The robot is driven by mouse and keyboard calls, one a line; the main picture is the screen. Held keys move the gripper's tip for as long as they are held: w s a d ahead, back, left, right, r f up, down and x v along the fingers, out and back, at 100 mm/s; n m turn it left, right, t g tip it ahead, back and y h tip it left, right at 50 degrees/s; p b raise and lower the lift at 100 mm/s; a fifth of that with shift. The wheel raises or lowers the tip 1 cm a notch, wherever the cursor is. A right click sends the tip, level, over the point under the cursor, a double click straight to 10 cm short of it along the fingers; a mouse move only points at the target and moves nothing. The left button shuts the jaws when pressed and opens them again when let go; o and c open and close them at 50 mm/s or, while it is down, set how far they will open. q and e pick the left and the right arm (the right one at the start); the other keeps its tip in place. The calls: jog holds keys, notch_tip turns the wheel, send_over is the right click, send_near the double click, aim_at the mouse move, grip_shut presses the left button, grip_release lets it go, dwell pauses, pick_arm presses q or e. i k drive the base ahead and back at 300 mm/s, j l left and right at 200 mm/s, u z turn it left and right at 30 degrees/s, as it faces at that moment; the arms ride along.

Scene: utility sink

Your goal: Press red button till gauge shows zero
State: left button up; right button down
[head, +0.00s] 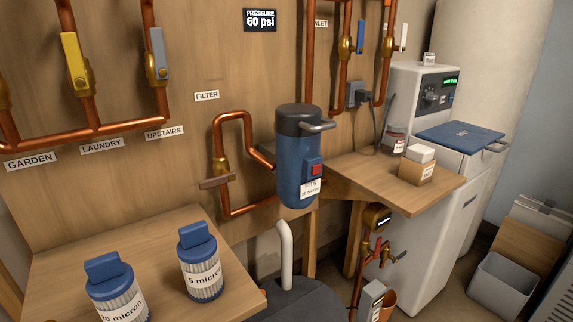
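The red button (316,170) is a small red square on the front of the blue filter housing (295,160), above its white label. The housing has a dark cap with a grey handle and is joined to copper pipes on the wooden wall. The pressure gauge (260,20) is a black sign at the top of the wall and reads 60 psi. Neither of my grippers shows in the head view, and nothing touches the button.
Two filter cartridges (200,262) stand on the left wooden bench (150,230). A right shelf (345,165) holds a small box (416,171) and a jar (396,138). A white pipe (286,255) rises below the housing. Space in front of the button looks clear.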

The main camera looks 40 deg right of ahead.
aim_at(315, 170)
jog(key=z, duration=1.35)
